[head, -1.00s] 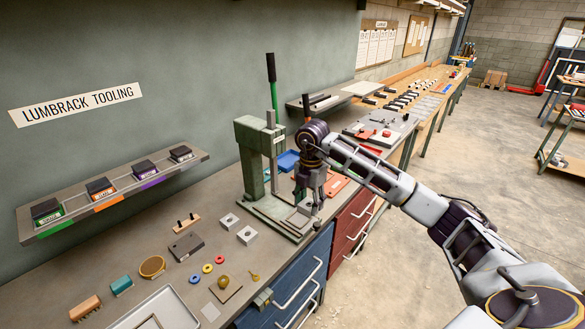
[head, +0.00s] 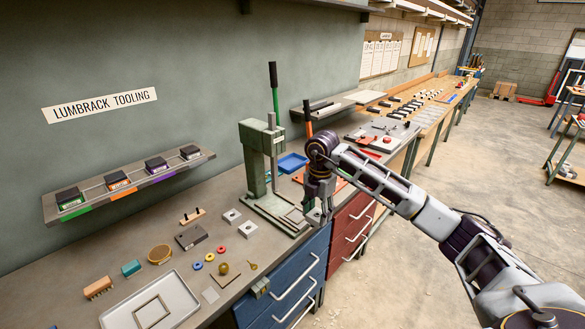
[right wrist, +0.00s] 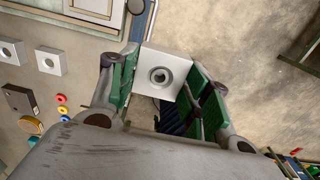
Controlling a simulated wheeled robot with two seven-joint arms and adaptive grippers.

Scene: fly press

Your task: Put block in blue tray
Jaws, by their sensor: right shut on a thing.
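A light grey square block (right wrist: 163,75) with a round hole in its face is held between the green-padded fingers of my right gripper (right wrist: 158,88) in the right wrist view. In the head view my right gripper (head: 317,212) is shut and hangs just right of the green press's base, near the bench's front edge; the block is hard to make out there. The blue tray (head: 292,163) lies on the bench behind the gripper, right of the press column, and looks empty. My left gripper is not in view.
The green fly press (head: 254,165) stands between the gripper and the wall. Two similar holed blocks (head: 232,215) (head: 248,229) lie left of it. A grey tray (head: 185,310), coloured rings and small parts lie nearer. Floor right of the bench is open.

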